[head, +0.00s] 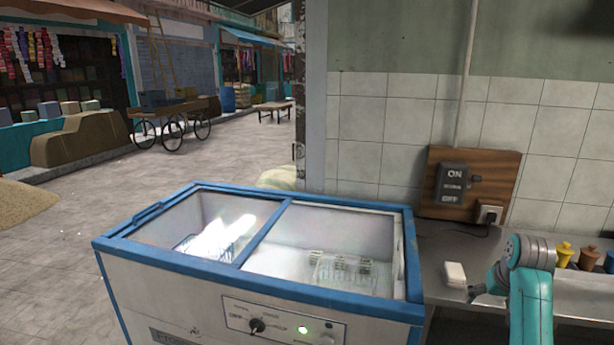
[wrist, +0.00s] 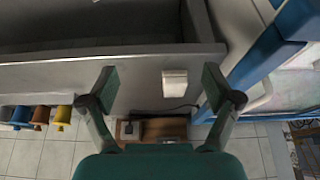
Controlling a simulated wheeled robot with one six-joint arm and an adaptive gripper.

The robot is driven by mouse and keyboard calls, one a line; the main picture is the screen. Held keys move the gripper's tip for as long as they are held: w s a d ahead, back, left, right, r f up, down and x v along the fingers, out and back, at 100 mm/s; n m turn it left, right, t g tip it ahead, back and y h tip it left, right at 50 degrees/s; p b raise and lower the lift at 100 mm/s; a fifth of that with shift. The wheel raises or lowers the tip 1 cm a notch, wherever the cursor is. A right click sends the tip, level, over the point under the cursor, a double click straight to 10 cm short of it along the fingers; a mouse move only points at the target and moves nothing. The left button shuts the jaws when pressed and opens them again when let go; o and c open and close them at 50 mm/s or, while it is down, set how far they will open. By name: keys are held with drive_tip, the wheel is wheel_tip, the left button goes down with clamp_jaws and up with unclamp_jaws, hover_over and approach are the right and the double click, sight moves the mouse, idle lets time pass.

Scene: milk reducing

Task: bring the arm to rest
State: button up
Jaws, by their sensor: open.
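My gripper (wrist: 159,82) is open in the wrist view, its two fingers spread wide apart with nothing between them in its grasp. In the head view my teal arm (head: 531,290) is at the right, over the grey counter (head: 440,250), and the gripper end points left. A small white block (head: 455,274) lies on the counter just left of the gripper. In the wrist view the block (wrist: 175,83) shows between the fingers, nearer the right one; its distance from them is hard to tell.
A blue-edged chest freezer (head: 270,265) stands left of the counter, with items behind its glass. A wooden board (head: 470,185) with an ON/OFF switch and plug is on the tiled wall. Yellow (head: 564,254) and orange (head: 588,257) containers stand behind my arm. Open street lies left.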

drive_tip(key=s+a+f+t, duration=0.1)
drive_tip(key=s+a+f, duration=0.3)
drive_tip(key=f, duration=0.4)
drive_tip(key=s+a+f+n+t, duration=0.1)
drive_tip(key=s+a+f, duration=0.4)
drive_tip(key=f, duration=0.3)
drive_tip(key=s+a+f+t, duration=0.1)
drive_tip(key=s+a+f, duration=0.3)
drive_tip(key=f, duration=0.4)
drive_tip(key=s+a+f+t, duration=0.2)
drive_tip(key=s+a+f, duration=0.25)
drive_tip(key=s, duration=0.45)
drive_tip(key=s+a+r+n+t, duration=0.15)
drive_tip(key=s+a, duration=0.25)
drive_tip(key=s, duration=0.6)
drive_tip(key=s+a+r+t, duration=0.1)
drive_tip(key=s+a+r, duration=0.25)
drive_tip(key=s, duration=0.75)
drive_tip(key=s+a+r+t+y, duration=0.1)
drive_tip(key=s+a+r+t, duration=0.1)
drive_tip(key=s+r, duration=1.2)
drive_tip(key=shift+a+r+n+t, duration=0.3)
drive_tip(key=shift+r+n+t, duration=0.05)
drive_tip(key=shift+w, duration=0.1)
